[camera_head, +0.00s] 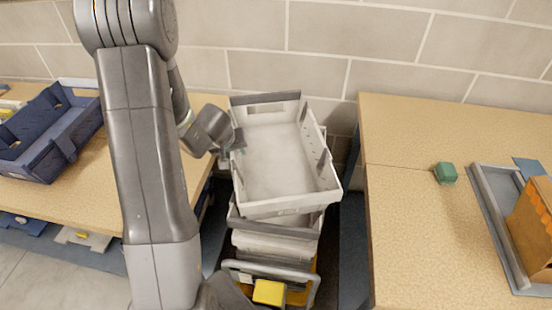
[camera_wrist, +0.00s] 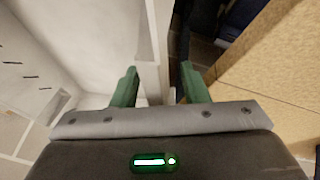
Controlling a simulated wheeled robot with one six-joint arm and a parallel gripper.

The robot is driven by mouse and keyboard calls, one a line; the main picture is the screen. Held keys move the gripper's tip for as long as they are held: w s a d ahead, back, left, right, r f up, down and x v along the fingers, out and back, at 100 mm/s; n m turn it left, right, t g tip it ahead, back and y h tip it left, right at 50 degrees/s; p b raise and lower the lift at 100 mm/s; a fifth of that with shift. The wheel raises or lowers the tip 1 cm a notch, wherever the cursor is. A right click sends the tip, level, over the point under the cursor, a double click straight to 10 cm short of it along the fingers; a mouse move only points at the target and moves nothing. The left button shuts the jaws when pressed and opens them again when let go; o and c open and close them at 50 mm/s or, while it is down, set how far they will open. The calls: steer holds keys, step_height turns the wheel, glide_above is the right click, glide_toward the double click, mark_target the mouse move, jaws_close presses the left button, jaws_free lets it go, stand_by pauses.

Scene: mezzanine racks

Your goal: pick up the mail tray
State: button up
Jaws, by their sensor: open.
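A pale grey mail tray (camera_head: 277,165) lies on top of a stack between two tables. It looks empty and sits slightly turned. My gripper (camera_head: 233,152) is at the tray's left wall, near the middle of that side. In the wrist view my gripper (camera_wrist: 160,88) is open, its two green fingers apart. The tray (camera_wrist: 90,45) fills the left of that view. Its wall edge runs between the fingers, one finger on the inner side and one outside. Whether either finger touches the wall cannot be told.
More grey trays (camera_head: 270,245) sit beneath, above a cart handle (camera_head: 275,269) and a yellow block (camera_head: 268,292). A dark blue tray (camera_head: 50,140) is on the left table. A block wall stands behind.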

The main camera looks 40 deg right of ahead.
jaws_close()
steer(key=shift+r, duration=0.15)
stand_by(1.3)
